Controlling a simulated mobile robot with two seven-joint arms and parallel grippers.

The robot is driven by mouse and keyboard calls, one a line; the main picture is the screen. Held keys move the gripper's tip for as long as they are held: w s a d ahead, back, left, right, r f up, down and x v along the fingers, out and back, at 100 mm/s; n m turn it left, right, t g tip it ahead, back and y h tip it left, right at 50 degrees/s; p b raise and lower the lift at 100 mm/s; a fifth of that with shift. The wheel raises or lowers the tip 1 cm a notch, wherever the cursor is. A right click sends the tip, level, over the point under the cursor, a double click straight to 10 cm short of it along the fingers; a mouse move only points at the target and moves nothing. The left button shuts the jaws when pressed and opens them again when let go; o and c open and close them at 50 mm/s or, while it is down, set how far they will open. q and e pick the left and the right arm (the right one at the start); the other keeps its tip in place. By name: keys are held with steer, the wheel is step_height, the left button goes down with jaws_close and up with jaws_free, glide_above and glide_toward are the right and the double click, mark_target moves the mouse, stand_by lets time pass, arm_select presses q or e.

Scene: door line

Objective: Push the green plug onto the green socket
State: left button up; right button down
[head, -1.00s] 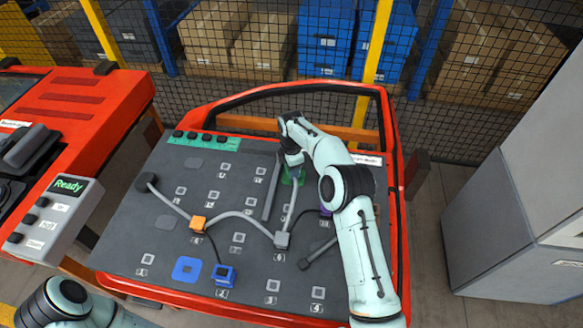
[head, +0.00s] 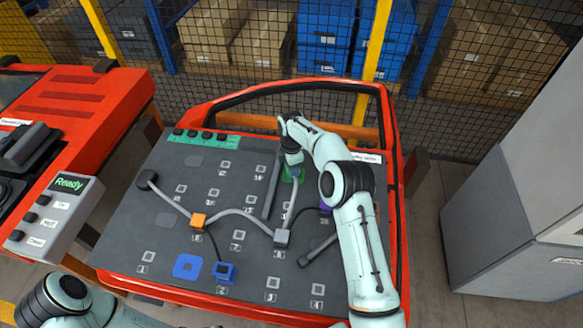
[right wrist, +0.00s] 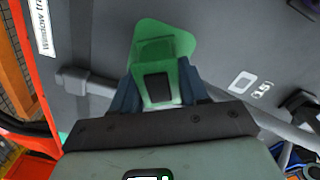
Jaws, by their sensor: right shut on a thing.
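In the right wrist view the green plug (right wrist: 160,98) is between the two fingers of my right gripper (right wrist: 160,82), which is shut on it. The flat green socket area (right wrist: 185,42) on the dark panel lies right behind the plug and overlaps it in this view. I cannot tell whether the plug is seated or just above the surface. In the head view my right gripper (head: 292,168) is at the panel's upper right, and a bit of green (head: 285,178) shows beside its fingers. The gripper hides most of the plug there. My left gripper is out of view.
The dark panel (head: 150,225) sits in a red door frame (head: 398,230). A grey cable runs through an orange clip (head: 198,220) to a grey clip (head: 282,237). A purple part (head: 325,208) is partly hidden by my right arm.

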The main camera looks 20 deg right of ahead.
steer(key=shift+c, duration=2.4)
jaws_free()
steer(key=shift+w, duration=0.1)
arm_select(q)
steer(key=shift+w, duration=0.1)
arm_select(e)
step_height(320, 180, up, 7)
steer(key=shift+p, duration=0.45)
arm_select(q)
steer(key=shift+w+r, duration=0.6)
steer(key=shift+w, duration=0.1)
arm_select(e)
steer(key=shift+r, duration=0.2)
